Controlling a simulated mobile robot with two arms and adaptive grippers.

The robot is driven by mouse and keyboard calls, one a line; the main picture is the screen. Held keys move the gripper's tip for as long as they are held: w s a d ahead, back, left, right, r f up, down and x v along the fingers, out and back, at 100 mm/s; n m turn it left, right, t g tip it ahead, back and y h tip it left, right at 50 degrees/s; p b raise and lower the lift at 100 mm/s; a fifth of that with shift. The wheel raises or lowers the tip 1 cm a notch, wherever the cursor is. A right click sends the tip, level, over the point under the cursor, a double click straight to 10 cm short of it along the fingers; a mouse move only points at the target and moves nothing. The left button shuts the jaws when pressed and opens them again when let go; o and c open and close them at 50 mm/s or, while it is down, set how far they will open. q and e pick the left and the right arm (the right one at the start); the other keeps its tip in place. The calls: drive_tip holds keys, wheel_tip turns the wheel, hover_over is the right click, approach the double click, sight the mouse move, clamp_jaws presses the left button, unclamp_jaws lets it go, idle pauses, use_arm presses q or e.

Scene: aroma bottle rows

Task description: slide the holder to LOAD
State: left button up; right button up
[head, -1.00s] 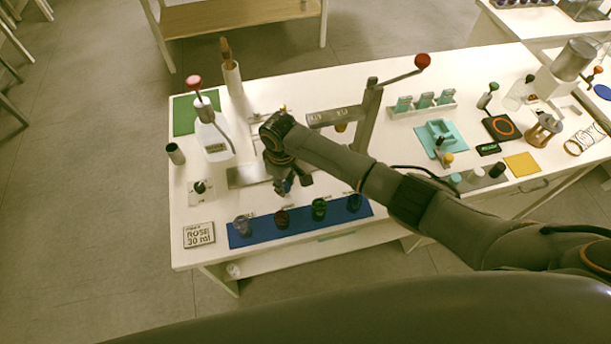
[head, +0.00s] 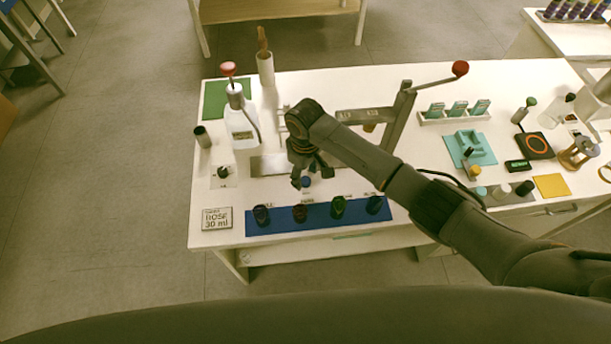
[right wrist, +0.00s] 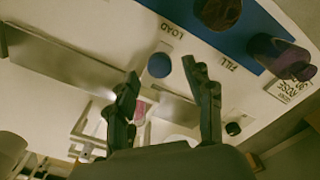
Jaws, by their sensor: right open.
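The holder's likely handle, a round blue knob (head: 306,183), shows just below my right gripper in the head view. In the right wrist view the blue knob (right wrist: 160,65) lies between the two spread fingertips, by the LOAD label (right wrist: 170,31). The FILL label (right wrist: 228,65) is farther right there. My right gripper (head: 312,178) is open over the metal rail (head: 268,165). It is open in the wrist view too (right wrist: 162,70). I cannot tell whether a finger touches the knob. The holder's body is mostly hidden by the gripper. My left gripper is not in view.
Several dark bottles (head: 300,213) stand on a blue mat (head: 320,222) in front of the rail. A white pump bottle (head: 240,125) stands left of the gripper. A lever press (head: 400,115) stands to its right. A ROSE 30 ml card (head: 217,218) lies at front left.

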wheel_tip(320, 180, up, 10)
idle(0.3)
drive_tip(key=shift+f, duration=0.1)
idle(0.3)
drive_tip(key=s+f, duration=0.1)
drive_tip(key=s, duration=0.1)
drive_tip(key=s+a+f+y, duration=0.1)
drive_tip(key=s, duration=0.1)
drive_tip(key=s+f+m+y, duration=0.1)
drive_tip(key=s, duration=0.2)
drive_tip(key=shift+a+f, duration=0.15)
drive_tip(key=shift+f, duration=0.25)
drive_tip(key=s+d+m+t+h, duration=0.2)
drive_tip(key=s+d+m+t, duration=0.3)
drive_tip(key=s+d, duration=1.3)
wheel_tip(320, 180, down, 28)
drive_tip(key=s+f+m+g+b, duration=0.1)
drive_tip(key=s+g, duration=0.1)
drive_tip(key=g, duration=0.1)
drive_tip(key=s+d+f+g+b, duration=0.1)
drive_tip(key=s+d+f, duration=0.2)
drive_tip(key=s+f, duration=1.1)
drive_tip(key=shift+s+f, duration=0.15)
drive_tip(key=shift+s, duration=0.9)
